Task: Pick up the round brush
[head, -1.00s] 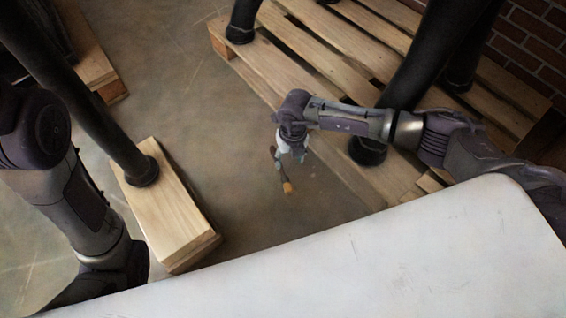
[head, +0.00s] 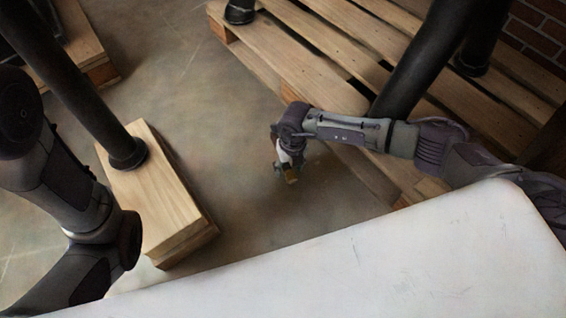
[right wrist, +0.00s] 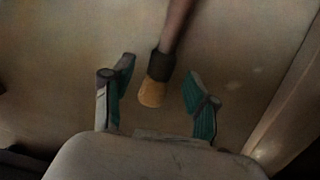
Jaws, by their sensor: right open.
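The round brush (right wrist: 152,92) lies on the floor in the right wrist view, with a brown handle, a dark collar and a yellow-tan tip. In the head view the right gripper (head: 287,171) points down over the brush. My left arm shows at the left edge, but its gripper is out of view.
A wooden pallet (head: 300,55) with black posts stands on the right behind my right arm. A wooden block (head: 155,200) carries another black post (head: 75,85) on the left. A white surface (head: 370,265) fills the front. Bare floor (head: 215,130) lies between.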

